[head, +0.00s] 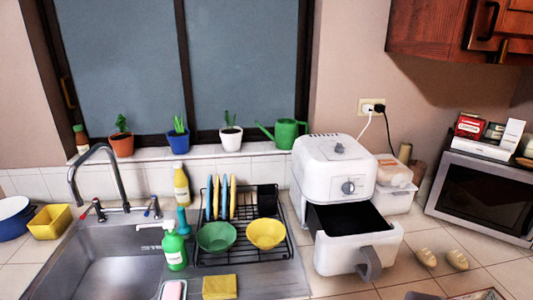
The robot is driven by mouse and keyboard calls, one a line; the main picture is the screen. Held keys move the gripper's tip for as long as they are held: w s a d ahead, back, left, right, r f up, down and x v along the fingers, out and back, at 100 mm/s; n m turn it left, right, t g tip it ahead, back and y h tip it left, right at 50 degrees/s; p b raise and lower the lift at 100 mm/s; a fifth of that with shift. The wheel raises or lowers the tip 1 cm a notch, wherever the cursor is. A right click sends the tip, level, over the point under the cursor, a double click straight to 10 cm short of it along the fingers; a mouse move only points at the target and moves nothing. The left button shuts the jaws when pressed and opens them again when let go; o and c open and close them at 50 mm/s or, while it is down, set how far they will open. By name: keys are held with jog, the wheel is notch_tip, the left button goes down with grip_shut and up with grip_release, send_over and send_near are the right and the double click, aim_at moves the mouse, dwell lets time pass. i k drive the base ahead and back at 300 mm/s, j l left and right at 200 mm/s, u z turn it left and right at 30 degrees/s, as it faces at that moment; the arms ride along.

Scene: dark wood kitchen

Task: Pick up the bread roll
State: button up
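Two small bread rolls lie side by side on the tiled counter at the right. The left bread roll (426,257) is pale tan with light score marks on top. The right bread roll (457,260) looks alike and lies close beside it. Both are right of the open air fryer drawer (340,252) and in front of the microwave. My gripper is not in view.
A white air fryer (336,168) stands with its drawer pulled out, its grey handle (370,265) jutting forward left of the rolls. A microwave (484,195) stands behind them. A dish rack (240,230) and sink (115,265) are further left. Dark items at the bottom right edge are cut off.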

aim_at(425, 258)
jog(key=z, duration=1.25)
